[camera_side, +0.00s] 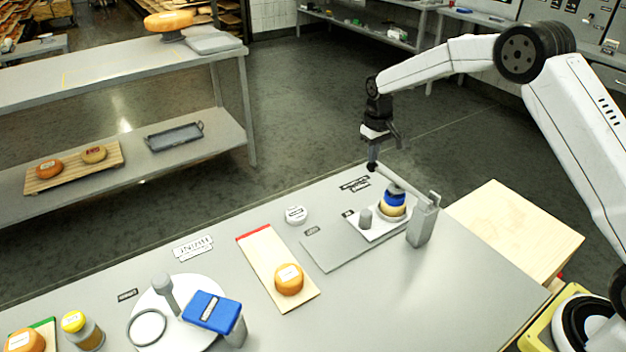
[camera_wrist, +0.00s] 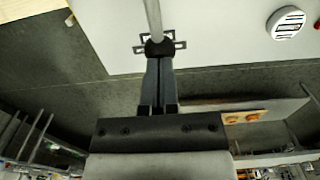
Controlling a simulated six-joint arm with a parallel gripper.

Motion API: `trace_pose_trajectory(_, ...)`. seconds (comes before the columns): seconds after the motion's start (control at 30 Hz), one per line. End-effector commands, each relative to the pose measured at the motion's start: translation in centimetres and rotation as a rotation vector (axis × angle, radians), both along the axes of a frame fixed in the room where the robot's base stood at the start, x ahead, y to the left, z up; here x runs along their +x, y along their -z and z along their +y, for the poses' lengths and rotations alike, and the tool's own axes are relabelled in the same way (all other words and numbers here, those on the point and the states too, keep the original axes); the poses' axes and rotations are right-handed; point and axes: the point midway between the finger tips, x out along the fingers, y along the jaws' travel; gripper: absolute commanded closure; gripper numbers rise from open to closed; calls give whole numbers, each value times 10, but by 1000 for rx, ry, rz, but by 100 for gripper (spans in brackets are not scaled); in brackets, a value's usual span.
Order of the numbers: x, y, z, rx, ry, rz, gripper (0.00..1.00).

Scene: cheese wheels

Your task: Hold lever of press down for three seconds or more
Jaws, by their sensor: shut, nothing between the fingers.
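The press has a grey post (camera_side: 422,226) at the right of the table. Its lever (camera_side: 405,181) runs from the post toward the far left and ends in a dark knob (camera_side: 372,167). A small cheese wheel (camera_side: 392,210) with a blue piece on top sits on the white press plate, under the lever. My gripper (camera_side: 373,158) points down with its fingers shut, right at the knob. In the wrist view the shut fingertips (camera_wrist: 159,62) meet or overlap the knob (camera_wrist: 160,47); I cannot tell whether they press on it.
A grey mat (camera_side: 335,250) lies left of the press plate. An orange cheese (camera_side: 288,279) sits on a board (camera_side: 262,257) further left. A white round disc (camera_side: 296,214) lies near the far edge. A blue-topped device (camera_side: 212,311) stands at front left.

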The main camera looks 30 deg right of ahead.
Motion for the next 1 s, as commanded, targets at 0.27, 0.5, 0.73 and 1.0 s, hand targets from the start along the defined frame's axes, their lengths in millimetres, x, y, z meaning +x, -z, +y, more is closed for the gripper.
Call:
trace_pose_trajectory(0.27, 0, 5, 0, 0, 0, 0, 100)
trace_pose_trajectory(0.5, 0, 9, 0, 0, 0, 0, 100)
trace_pose_trajectory(0.73, 0, 13, 0, 0, 0, 1, 100)
trace_pose_trajectory(1.0, 0, 17, 0, 0, 0, 1, 100)
